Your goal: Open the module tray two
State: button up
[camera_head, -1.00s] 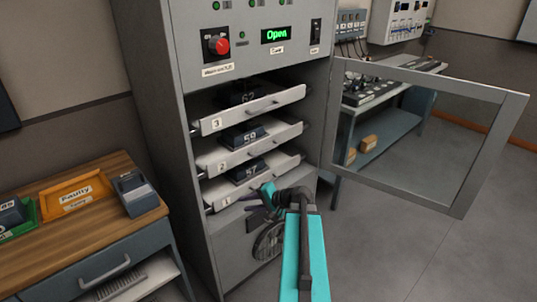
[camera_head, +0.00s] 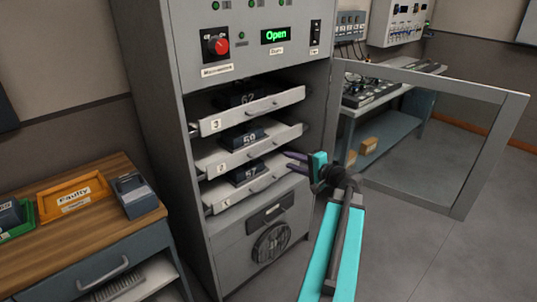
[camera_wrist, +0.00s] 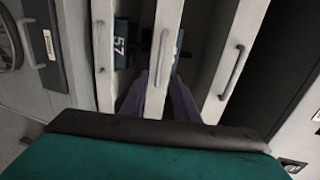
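Module tray two (camera_head: 222,161) is the middle of three pale trays in the open cabinet. Its front sits about level with the other tray fronts, and a module marked 59 (camera_head: 242,138) shows on it. My gripper (camera_head: 295,161) is at the right end of the trays. In the wrist view, the tray two handle (camera_wrist: 161,58) is upright in the middle. The open fingers (camera_wrist: 158,98) show low in that view, one on each side of the tray two front. I cannot tell whether they touch it.
The cabinet's glazed door (camera_head: 490,150) stands open to the right. A wooden bench (camera_head: 95,235) with an orange "Faulty" bin (camera_head: 75,198) is at the left.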

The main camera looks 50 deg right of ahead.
aim_at(266, 152)
jog(key=shift+w, duration=0.15)
jog(key=p+x, duration=0.1)
jog(key=x, duration=1.2)
jog(key=shift+w+d+f+p, duration=0.1)
jog(key=shift+w+p, duration=0.2)
jog(key=shift+c, duration=0.3)
grip_shut()
